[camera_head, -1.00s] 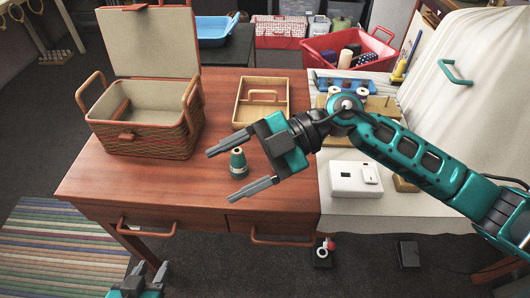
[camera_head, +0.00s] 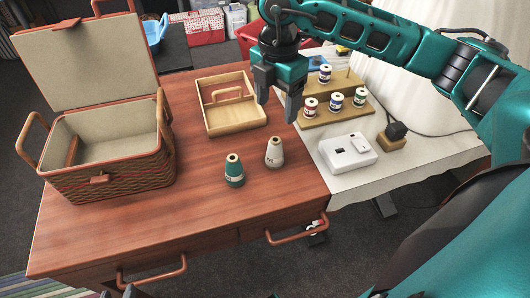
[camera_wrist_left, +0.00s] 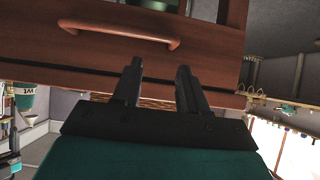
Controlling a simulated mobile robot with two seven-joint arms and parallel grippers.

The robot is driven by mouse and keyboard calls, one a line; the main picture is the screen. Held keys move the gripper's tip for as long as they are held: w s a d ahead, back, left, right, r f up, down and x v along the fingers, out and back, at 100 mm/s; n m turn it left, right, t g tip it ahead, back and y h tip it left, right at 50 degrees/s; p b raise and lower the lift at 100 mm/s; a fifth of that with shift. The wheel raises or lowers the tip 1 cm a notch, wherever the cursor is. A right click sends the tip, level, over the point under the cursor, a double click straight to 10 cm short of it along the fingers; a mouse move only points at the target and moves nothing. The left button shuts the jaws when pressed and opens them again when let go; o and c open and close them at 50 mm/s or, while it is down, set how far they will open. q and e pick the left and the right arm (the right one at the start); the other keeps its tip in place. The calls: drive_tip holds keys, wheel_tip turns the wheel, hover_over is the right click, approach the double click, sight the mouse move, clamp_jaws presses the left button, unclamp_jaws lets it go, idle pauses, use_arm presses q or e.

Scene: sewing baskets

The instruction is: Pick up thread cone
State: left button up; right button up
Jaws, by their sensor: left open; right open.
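A teal thread cone (camera_head: 234,172) and a white thread cone (camera_head: 274,152) stand upright side by side, a little apart, near the front right of the wooden table (camera_head: 205,215). My right gripper (camera_head: 276,108) is open and empty. Its fingers point down, above the white cone in the picture, between the wooden tray and the spool rack. It touches neither cone. Only a bit of my left gripper (camera_head: 122,291) shows at the bottom edge of the head view. In the left wrist view its fingers (camera_wrist_left: 160,66) are open and empty, in front of a drawer.
A wicker sewing basket (camera_head: 115,178) with its lid up stands at the left of the table. A wooden tray (camera_head: 233,126) lies behind the cones. Thread spools stand on a wooden rack (camera_head: 338,119) at the right, near a white box (camera_head: 346,153). The table's front strip is clear.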

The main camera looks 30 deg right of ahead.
sight(275, 145)
drive_tip(key=shift+s+a+f+b, duration=0.15)
drive_tip(key=shift+f+b, duration=0.15)
drive_tip(key=shift+f, duration=2.9)
drive_tip(key=shift+s+d+f+b, duration=0.1)
drive_tip(key=shift+f+b, duration=0.15)
drive_tip(key=shift+f, duration=2.95)
drive_tip(key=shift+c, duration=0.3)
drive_tip(key=c, duration=1.1)
drive_tip(key=shift+r, duration=0.15)
